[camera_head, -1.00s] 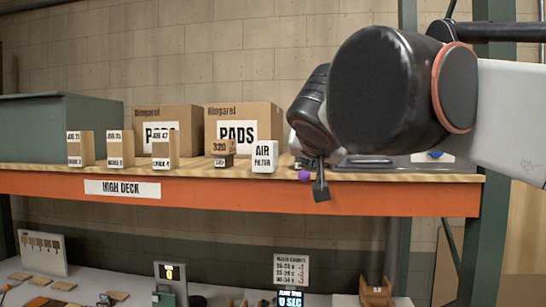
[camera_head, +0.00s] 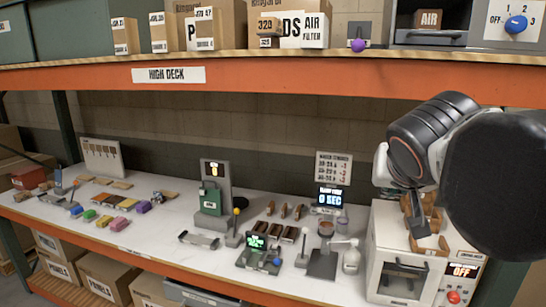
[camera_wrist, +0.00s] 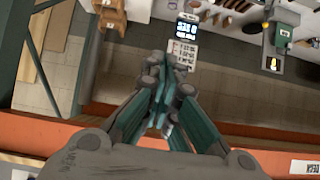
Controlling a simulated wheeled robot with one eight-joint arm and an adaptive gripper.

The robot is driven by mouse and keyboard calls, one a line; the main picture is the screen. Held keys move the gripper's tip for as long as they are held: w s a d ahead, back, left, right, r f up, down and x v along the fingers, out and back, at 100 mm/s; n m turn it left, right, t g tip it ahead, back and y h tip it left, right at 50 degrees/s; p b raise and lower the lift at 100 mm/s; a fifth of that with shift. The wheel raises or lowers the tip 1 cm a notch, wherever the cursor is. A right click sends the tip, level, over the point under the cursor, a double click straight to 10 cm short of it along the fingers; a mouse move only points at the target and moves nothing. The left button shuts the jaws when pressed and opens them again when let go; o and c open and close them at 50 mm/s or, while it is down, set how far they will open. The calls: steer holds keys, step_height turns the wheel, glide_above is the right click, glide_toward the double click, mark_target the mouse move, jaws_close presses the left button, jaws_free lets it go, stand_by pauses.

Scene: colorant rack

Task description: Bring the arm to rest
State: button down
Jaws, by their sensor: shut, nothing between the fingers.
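My gripper (camera_wrist: 161,90) shows in the wrist view with its green-grey finger links drawn together. Its fingers are shut with nothing between them. It hangs in front of the orange shelf beam (camera_wrist: 255,131), with the lower bench beyond it. In the head view my arm comes in from the right, its dark links in front of the right part of the rack. The fingertips are hard to make out there, near the wooden holder (camera_head: 436,222) on the white oven. I cannot tell whether they touch anything.
The high deck beam (camera_head: 250,72) runs across the top, with boxes and a purple knob (camera_head: 358,45) above. The white oven (camera_head: 400,272) stands below my arm. Left of it are a pump bottle (camera_head: 351,260), a timer display (camera_head: 329,197) and several coloured blocks.

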steer(key=s+f+n+g+y+b, duration=0.1)
steer(key=s+f+b, duration=0.3)
steer(key=f, duration=0.8)
steer(key=s+a+f+n+g+y+b, duration=0.1)
steer(key=s+f+b, duration=0.3)
steer(key=f, duration=0.9)
steer(key=s+a+f+n+g+y+b, duration=0.1)
steer(key=s+f+b, duration=0.3)
steer(key=f, duration=0.8)
steer(key=shift+s+f+n+b, duration=0.4)
steer(key=shift+b, duration=0.35)
